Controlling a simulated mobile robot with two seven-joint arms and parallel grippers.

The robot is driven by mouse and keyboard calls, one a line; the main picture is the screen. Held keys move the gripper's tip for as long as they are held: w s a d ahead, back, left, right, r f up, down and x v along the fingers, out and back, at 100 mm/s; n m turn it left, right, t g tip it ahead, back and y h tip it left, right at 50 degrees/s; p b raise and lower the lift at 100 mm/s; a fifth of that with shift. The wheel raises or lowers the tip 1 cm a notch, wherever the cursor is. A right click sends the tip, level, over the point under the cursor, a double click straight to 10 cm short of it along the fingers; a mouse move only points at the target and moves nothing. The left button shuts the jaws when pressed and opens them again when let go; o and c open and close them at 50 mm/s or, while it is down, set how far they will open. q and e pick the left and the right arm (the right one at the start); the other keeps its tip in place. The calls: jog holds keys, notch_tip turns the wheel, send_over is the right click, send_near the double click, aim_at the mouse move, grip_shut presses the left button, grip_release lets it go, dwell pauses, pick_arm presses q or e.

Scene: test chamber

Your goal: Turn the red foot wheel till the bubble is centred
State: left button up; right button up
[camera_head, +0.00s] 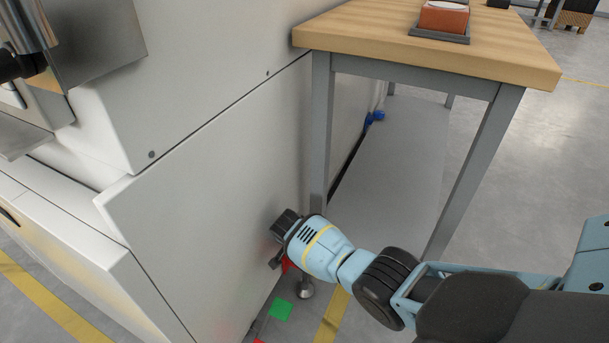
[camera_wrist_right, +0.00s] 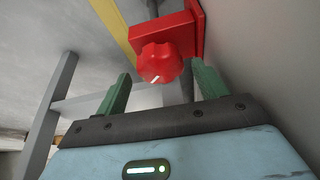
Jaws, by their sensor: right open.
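The red foot wheel (camera_wrist_right: 160,63) is a ribbed red knob with a white mark, below a red bracket (camera_wrist_right: 168,32) in the right wrist view. My right gripper (camera_wrist_right: 160,72) is open; its two green fingers stand left and right of the wheel, with gaps visible and no clear contact. In the head view the right gripper (camera_head: 275,261) is low beside the white machine panel, and only a bit of red (camera_head: 287,265) shows behind it. No bubble level can be made out in either view. My left gripper is not in view.
The white machine (camera_head: 210,220) rises close on the left. A wooden-topped table (camera_head: 375,45) with grey legs stands behind my right arm, carrying a tray (camera_head: 440,38) with a reddish block.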

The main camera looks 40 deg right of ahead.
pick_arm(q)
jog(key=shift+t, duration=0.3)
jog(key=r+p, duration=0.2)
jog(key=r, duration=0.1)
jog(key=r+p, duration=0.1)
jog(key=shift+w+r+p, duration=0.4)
pick_arm(e)
jog(key=v, duration=0.6)
jog(key=shift+r, duration=0.4)
jog(key=shift+a, duration=0.2)
